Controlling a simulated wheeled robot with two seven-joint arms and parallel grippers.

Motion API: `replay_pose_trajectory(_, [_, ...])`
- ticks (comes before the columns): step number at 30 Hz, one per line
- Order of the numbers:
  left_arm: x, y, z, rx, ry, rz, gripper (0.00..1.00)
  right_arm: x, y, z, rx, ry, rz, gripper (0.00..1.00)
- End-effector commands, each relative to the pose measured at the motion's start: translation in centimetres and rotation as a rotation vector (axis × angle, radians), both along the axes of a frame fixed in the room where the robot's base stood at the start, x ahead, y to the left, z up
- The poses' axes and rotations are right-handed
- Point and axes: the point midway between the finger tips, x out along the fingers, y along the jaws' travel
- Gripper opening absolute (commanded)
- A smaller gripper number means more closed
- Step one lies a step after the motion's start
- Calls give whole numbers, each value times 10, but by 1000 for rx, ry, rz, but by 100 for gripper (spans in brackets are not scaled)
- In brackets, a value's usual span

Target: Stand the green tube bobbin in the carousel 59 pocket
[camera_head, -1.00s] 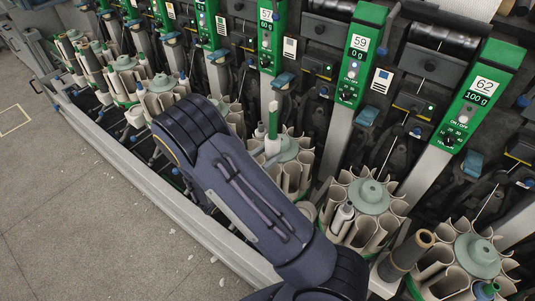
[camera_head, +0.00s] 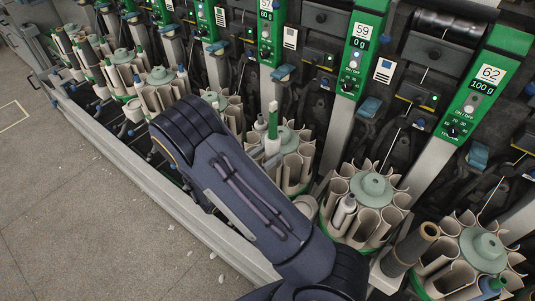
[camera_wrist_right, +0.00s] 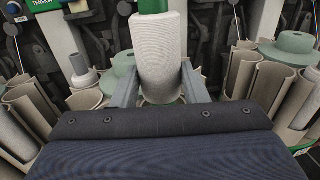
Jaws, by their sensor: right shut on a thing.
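The green tube bobbin (camera_head: 272,125) is upright, with a green tube above white yarn. In the head view its lower end is near the pockets between the columns marked 57 and 59. The column marked 59 (camera_head: 362,30) has carousels of beige pockets on both sides. The right-hand one (camera_head: 371,186) holds a pale, grey-tipped bobbin (camera_head: 343,211). My left gripper is not in view.
More carousels stand to the left and right, close together. A grey rail (camera_head: 170,215) edges the machine. The floor (camera_head: 75,220) at left is open.

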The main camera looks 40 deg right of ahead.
Motion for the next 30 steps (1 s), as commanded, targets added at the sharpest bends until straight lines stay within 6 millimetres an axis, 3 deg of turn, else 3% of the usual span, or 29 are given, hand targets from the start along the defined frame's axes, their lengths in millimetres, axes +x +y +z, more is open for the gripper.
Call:
replay_pose_trajectory(7, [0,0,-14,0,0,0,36,0,0,-17,-1,0,0,16])
replay_pose_trajectory(17, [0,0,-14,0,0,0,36,0,0,-18,-1,-1,0,16])
replay_pose_trajectory(18, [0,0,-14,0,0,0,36,0,0,-18,-1,-1,0,45])
replay_pose_trajectory(22, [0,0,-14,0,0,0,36,0,0,-18,0,0,0,62])
replay_pose_trajectory(30, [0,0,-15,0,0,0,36,0,1,-19,0,0,0,65])
